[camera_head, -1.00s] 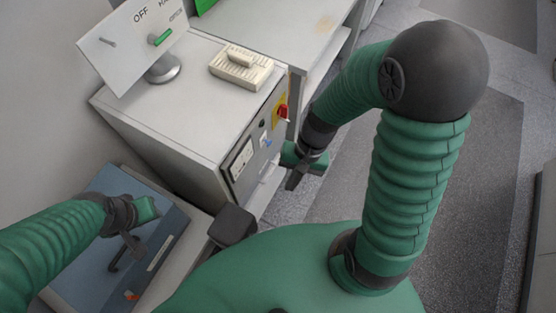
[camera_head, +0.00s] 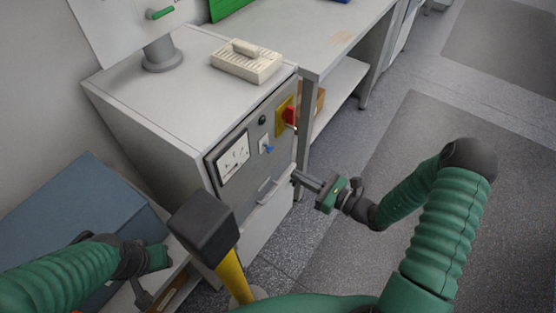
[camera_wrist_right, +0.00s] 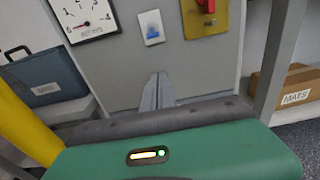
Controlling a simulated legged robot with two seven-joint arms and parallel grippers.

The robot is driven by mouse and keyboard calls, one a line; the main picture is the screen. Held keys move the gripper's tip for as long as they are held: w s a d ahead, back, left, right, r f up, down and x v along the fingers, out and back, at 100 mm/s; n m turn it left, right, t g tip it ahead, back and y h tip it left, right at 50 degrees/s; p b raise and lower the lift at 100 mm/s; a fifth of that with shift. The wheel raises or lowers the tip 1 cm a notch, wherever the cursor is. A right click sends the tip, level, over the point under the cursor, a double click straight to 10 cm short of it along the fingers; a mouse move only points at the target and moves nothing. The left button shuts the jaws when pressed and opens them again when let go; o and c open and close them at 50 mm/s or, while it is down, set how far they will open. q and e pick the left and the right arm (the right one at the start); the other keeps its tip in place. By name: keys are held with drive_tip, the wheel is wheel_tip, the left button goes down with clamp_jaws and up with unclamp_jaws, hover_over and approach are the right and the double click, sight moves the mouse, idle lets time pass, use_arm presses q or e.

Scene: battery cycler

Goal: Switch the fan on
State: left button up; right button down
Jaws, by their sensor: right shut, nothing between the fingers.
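I cannot tell which control is the fan's. The grey cabinet front (camera_head: 230,185) carries a small blue-levered switch on a white plate (camera_head: 265,148), a red rotary knob (camera_head: 289,115) on a yellow plate and a needle meter (camera_head: 233,158). The switch (camera_wrist_right: 152,33) and knob (camera_wrist_right: 207,5) also show in the right wrist view. A tilted white board (camera_head: 115,30) with a green lever (camera_head: 160,13) stands on the cabinet. My right gripper (camera_head: 298,179) is shut and empty, low before the cabinet front, below the switch. My left gripper (camera_head: 145,297) is at lower left, partly hidden.
A beige ridged box (camera_head: 246,60) lies on the cabinet top. A grey bench (camera_head: 310,35) adjoins the cabinet, with a cardboard box (camera_wrist_right: 282,92) below. A blue case (camera_head: 75,215) is at left. Open floor (camera_head: 360,170) lies to the right.

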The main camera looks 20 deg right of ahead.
sight(264, 158)
drive_tip(key=b+x, duration=0.1)
drive_tip(key=x, duration=0.8)
drive_tip(key=shift+f+b, duration=0.15)
drive_tip(key=shift+b, duration=0.25)
drive_tip(key=shift+w+a, duration=0.35)
drive_tip(key=shift+w, duration=0.1)
drive_tip(key=r, duration=0.3)
drive_tip(key=shift+s+d+r, duration=0.1)
drive_tip(key=shift+s+d, duration=0.25)
drive_tip(key=shift+s+d+r, duration=0.1)
drive_tip(key=shift+s+r, duration=0.15)
drive_tip(key=shift+r, duration=0.25)
drive_tip(key=shift+w+f, duration=0.1)
